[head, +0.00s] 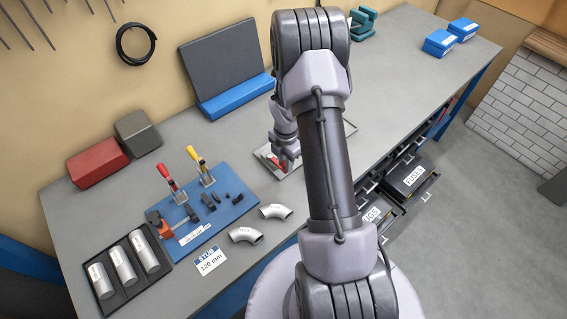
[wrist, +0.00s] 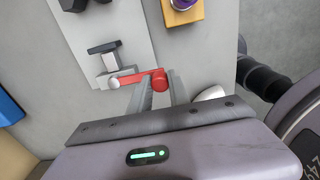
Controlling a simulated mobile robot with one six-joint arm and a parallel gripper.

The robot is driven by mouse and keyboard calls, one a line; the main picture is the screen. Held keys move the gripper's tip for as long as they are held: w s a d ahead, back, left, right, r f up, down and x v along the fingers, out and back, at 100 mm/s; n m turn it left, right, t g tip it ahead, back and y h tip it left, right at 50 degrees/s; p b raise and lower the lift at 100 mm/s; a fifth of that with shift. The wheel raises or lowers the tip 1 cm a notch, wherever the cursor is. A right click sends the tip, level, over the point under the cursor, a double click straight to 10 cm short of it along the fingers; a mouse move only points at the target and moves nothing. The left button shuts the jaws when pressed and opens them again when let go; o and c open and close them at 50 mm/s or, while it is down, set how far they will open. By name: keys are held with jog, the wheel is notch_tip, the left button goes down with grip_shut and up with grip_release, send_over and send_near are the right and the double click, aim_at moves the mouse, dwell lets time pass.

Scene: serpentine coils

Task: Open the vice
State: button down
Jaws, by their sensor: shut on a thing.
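The vice (wrist: 103,58) is a small grey device with a dark blue bar, on a light grey plate (wrist: 82,20) in the wrist view. Its red handle (wrist: 135,77) runs right from a round pivot and ends in a red knob. My gripper (wrist: 160,88) is shut on the knob, one finger on each side. In the head view my gripper (head: 287,163) is low over the plate (head: 262,152), with a bit of red showing beside it. My arm and gripper hide most of the vice there.
Left of the plate are a blue board (head: 205,225) with red and yellow upright clamps, two pipe elbows (head: 246,235) and a tray of silver tubes (head: 122,264). A blue-based grey panel (head: 222,60) stands behind. Drawers (head: 408,180) are open at the bench front.

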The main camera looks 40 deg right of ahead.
dwell(0.4)
jog(key=c, duration=1.2)
grip_release()
jog(key=shift+d, duration=0.1)
jog(key=shift+c, duration=0.2)
jog(key=shift+r, duration=0.1)
notch_tip(320, 180, up, 17)
jog(key=p, duration=0.2)
jog(key=shift+r, duration=0.15)
